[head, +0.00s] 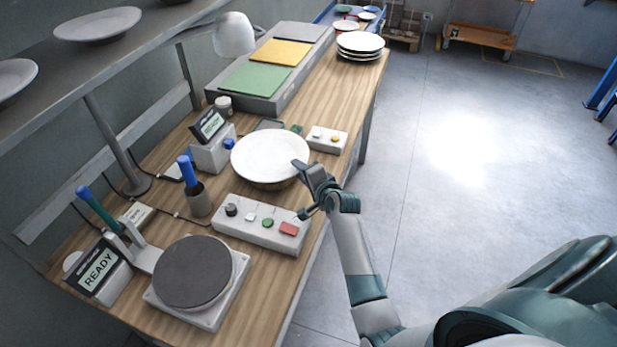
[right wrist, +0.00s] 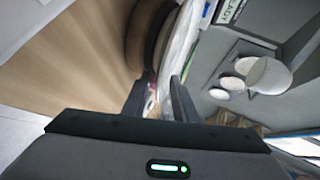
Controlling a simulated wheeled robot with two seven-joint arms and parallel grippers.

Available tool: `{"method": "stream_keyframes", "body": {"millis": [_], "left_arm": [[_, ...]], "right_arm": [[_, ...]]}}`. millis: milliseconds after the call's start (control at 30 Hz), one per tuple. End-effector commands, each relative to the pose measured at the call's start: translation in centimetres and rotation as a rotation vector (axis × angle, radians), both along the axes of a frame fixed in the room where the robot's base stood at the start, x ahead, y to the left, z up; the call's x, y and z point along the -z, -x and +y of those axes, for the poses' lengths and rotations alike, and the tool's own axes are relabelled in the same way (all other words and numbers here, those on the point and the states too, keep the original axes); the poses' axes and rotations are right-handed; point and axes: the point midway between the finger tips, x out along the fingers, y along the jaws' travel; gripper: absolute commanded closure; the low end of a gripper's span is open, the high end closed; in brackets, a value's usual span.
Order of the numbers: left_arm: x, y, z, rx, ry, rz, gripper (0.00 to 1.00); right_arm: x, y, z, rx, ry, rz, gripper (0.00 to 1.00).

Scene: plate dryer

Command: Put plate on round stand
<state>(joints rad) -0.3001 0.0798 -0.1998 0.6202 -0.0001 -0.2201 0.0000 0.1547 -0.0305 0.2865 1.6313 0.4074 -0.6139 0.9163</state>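A white plate (head: 270,157) lies face up near the middle of the bench. A brown rounded edge shows just under its near rim; what bears it is mostly hidden. A dark round disc (head: 193,271), apparently the round stand, lies bare on a square white base at the front left. My right gripper (head: 302,187) is at the plate's right rim. In the right wrist view my two fingers (right wrist: 159,90) are apart, with a pale strip, apparently the plate's rim, near or between their tips. Contact cannot be told. My left gripper is not in view.
A control box (head: 262,225) with knobs and buttons stands between plate and disc. A READY display (head: 98,269) is left of the disc. A smaller button box (head: 327,138) and a plate stack (head: 360,44) are farther back. A shelf (head: 120,55) overhangs the left side.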

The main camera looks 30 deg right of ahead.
Motion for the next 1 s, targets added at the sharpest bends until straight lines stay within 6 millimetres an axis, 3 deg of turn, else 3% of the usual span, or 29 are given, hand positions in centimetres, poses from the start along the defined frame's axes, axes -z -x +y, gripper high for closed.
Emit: {"method": "stream_keyframes", "body": {"millis": [267, 800, 1000], "left_arm": [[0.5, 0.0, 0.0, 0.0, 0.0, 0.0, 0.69], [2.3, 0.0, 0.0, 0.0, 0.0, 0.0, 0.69], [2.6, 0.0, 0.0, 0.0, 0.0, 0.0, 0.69]], "right_arm": [[-0.5, 2.0, 0.0, 0.0, 0.0, 0.0, 0.74], [-3.2, 9.5, 0.1, 0.0, 0.0, -0.001, 0.74], [-3.8, 11.0, 0.1, 0.0, -0.001, 0.0, 0.74]]}}
